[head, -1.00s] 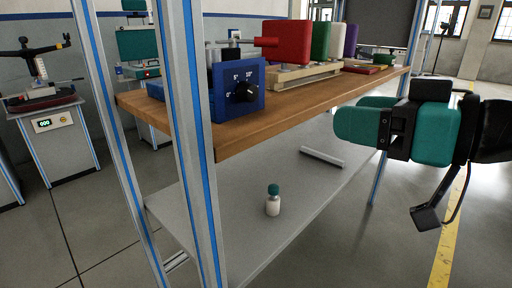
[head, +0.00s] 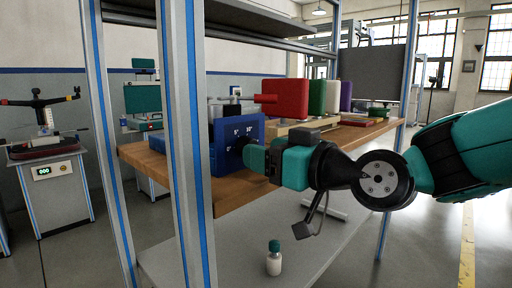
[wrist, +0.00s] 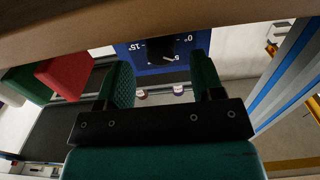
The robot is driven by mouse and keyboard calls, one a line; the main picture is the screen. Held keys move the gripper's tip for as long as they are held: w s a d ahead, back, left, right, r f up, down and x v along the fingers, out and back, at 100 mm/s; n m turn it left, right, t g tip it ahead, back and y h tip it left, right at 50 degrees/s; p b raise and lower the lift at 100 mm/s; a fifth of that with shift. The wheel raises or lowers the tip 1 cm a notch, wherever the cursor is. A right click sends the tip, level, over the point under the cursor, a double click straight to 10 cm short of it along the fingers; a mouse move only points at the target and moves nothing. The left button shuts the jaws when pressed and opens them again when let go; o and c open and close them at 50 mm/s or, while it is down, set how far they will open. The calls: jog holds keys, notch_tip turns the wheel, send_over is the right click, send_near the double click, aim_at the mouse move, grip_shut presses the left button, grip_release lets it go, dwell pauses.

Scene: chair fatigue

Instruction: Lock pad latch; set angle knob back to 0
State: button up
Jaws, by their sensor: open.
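The blue angle box (head: 236,132) stands on the wooden shelf, with white degree marks on its face. Its black knob (wrist: 168,50) shows in the wrist view, where the picture is upside down; its exact setting is too small to read. My gripper (head: 254,158) is open in front of the box's face and hides most of the knob in the head view. In the wrist view my gripper's green fingers (wrist: 163,72) stand apart on either side below the knob, with nothing between them. A red pad block (head: 285,98) with a rod stands behind the box. I cannot make out its latch.
Green, white and purple pads (head: 345,95) stand in a row behind the red one. A blue-striped post (head: 180,150) rises at the left of the box. A white bottle with a green cap (head: 274,262) stands on the lower shelf (head: 225,255).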

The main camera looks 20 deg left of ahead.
jog(key=shift+x, duration=1.45)
jog(key=shift+c, duration=0.4)
jog(key=c, duration=0.8)
jog(key=shift+c, duration=0.2)
jog(key=shift+f+b, duration=0.1)
jog(key=shift+b, duration=0.25)
jog(key=n+b, duration=0.2)
jog(key=b, duration=0.1)
jog(key=shift+f+n, duration=0.15)
jog(key=shift+n, duration=0.15)
jog(key=n+b, duration=0.2)
jog(key=shift+b, duration=0.4)
jog(key=shift+w+r+n+b, duration=0.1)
jog(key=shift+r+n+b, duration=0.1)
jog(key=shift+n+b, duration=0.6)
